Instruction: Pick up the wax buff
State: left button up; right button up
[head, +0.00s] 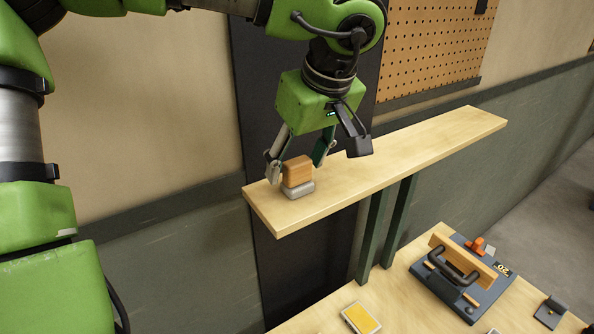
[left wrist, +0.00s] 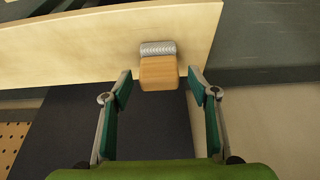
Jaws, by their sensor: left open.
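The wax buff, a wooden block on a pale grey pad, stands on the shelf near its left end; its wooden block (head: 298,171) shows in the head view. In the left wrist view the wax buff (left wrist: 158,72) is at upper middle, ahead of and between the open fingers. My left gripper (head: 297,160) is open, its fingers pointing down on either side of the wooden block in the head view. In the left wrist view my left gripper (left wrist: 160,82) shows a gap on each side of the block. I cannot tell whether any finger touches it. My right gripper is not in view.
The narrow wooden shelf (head: 400,150) is bare to the right of the buff. Below, a workbench (head: 400,312) carries a dark fixture (head: 460,278) with a wooden bar and handle, a yellow-topped block (head: 360,318) and a small dark plate (head: 550,312). A pegboard (head: 430,45) hangs behind.

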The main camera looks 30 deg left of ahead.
aim_at(297, 160)
pick_arm(q)
jog(key=shift+f, duration=0.2)
jog(key=c, duration=1.2)
jog(key=shift+r, duration=0.15)
jog(key=shift+w+r, duration=0.1)
jog(key=shift+r, duration=0.2)
notch_tip(297, 160, up, 9)
jog(key=shift+f+b, duration=0.2)
jog(key=shift+b, duration=0.7)
jog(key=shift+r, duration=0.3)
jog(key=shift+o, duration=0.6)
